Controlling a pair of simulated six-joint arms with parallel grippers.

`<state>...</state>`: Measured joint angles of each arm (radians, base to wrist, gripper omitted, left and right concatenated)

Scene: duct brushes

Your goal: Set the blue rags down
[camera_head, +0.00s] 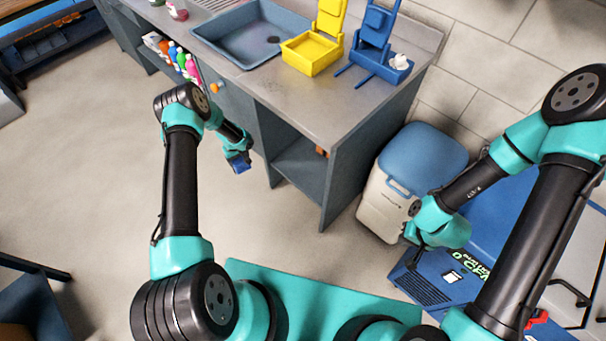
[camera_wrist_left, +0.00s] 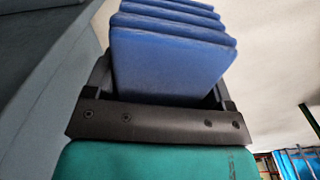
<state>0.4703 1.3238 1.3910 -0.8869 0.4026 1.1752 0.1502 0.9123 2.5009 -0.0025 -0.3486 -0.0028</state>
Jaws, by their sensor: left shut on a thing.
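My left gripper (camera_head: 238,160) hangs in front of the grey cabinet, below the counter's height. In the left wrist view it (camera_wrist_left: 160,110) is shut on a stack of blue rags (camera_wrist_left: 170,60), with several flat layers showing between the fingers. In the head view the blue rags (camera_head: 240,166) show only as a small dark blue patch at the fingertips. My right gripper (camera_head: 420,240) is above the blue machine on the right; its fingers are too hidden to tell whether they are open.
The grey counter (camera_head: 330,110) carries a sink (camera_head: 250,38), a yellow caddy (camera_head: 312,52) and a blue caddy (camera_head: 375,60) with a white item. An open shelf (camera_head: 300,170) sits below. A blue-lidded bin (camera_head: 420,160) and blue machine (camera_head: 440,285) stand right.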

